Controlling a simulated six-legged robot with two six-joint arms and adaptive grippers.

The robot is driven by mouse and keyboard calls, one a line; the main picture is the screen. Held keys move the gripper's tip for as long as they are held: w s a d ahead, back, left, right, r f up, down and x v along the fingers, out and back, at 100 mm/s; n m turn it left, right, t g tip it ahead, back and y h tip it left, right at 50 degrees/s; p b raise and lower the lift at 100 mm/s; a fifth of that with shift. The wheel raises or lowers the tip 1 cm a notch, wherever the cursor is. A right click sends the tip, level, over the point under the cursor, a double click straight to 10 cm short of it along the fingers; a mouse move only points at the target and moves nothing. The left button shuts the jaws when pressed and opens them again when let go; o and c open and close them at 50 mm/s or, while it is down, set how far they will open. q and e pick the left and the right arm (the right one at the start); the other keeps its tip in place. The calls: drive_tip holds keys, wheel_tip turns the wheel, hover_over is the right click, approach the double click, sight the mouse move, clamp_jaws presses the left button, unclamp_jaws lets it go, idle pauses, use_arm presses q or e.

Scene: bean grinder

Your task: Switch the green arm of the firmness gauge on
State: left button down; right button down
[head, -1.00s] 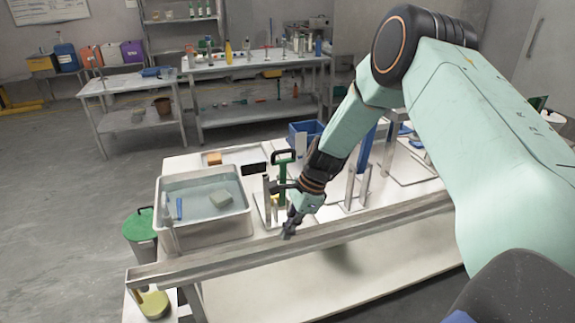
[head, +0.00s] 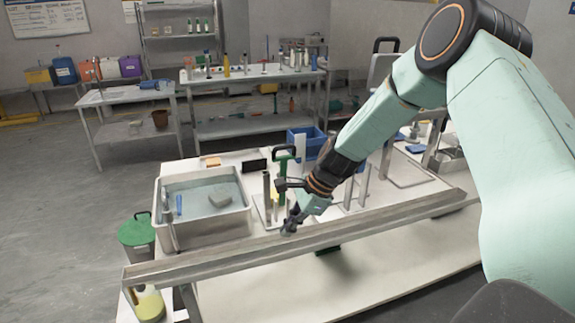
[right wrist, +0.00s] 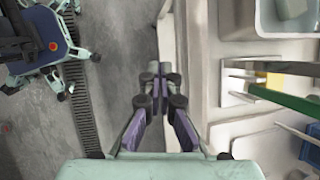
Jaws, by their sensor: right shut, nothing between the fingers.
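The firmness gauge stands near the front edge of the bench, right of the water basin. Its green arm (head: 283,163) rises upright with a dark looped handle on top in the head view. In the right wrist view the green arm (right wrist: 285,101) runs in from the right edge, beside grey posts. My right gripper (head: 290,227) is low at the bench's front rail, in front of the gauge and apart from the green arm. In the wrist view its fingertips (right wrist: 157,80) are together and empty, left of the gauge. My left gripper is not in view.
A steel basin (head: 160,226) of water stands left of the gauge. A small dark panel (head: 255,166) and a blue crate (head: 305,139) are behind it. Metal posts (head: 363,183) stand to its right. A raised rail (head: 350,229) runs along the bench front.

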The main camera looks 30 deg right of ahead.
drive_tip(key=d+r+t+h+b, duration=0.5)
drive_tip(key=r+t+h, duration=0.3)
drive_tip(key=r+t, duration=0.4)
drive_tip(key=shift+s+r+n+t+h, duration=0.15)
drive_tip(key=shift+n+t+h, duration=0.15)
drive_tip(key=shift+t, duration=0.5)
drive_tip(key=shift+d, duration=0.1)
